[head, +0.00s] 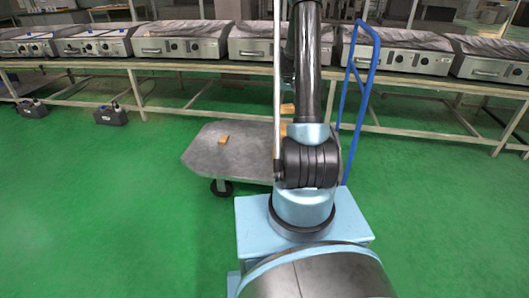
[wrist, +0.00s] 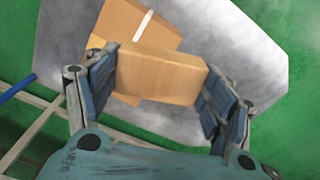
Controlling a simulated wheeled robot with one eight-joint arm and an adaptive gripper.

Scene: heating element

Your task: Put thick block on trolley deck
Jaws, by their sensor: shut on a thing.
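The thick block (wrist: 160,75) is a plain tan block. My gripper (wrist: 158,82) is shut on it, with a finger pad at each end. The grey trolley deck (wrist: 255,55) lies beneath the block in the wrist view, and its left part (head: 205,155) shows in the head view. The block appears held above the deck, though the gap is hard to judge. In the head view my arm hides the gripper and much of the deck's right side. A tan patch (head: 287,109) beside the arm may be the held block.
A brown box with a white stripe (wrist: 120,22) lies on the deck behind the held block. A small tan piece (head: 224,139) lies on the deck's left part. The blue trolley handle (head: 362,90) rises at right. A bench with several metal units (head: 180,42) stands behind.

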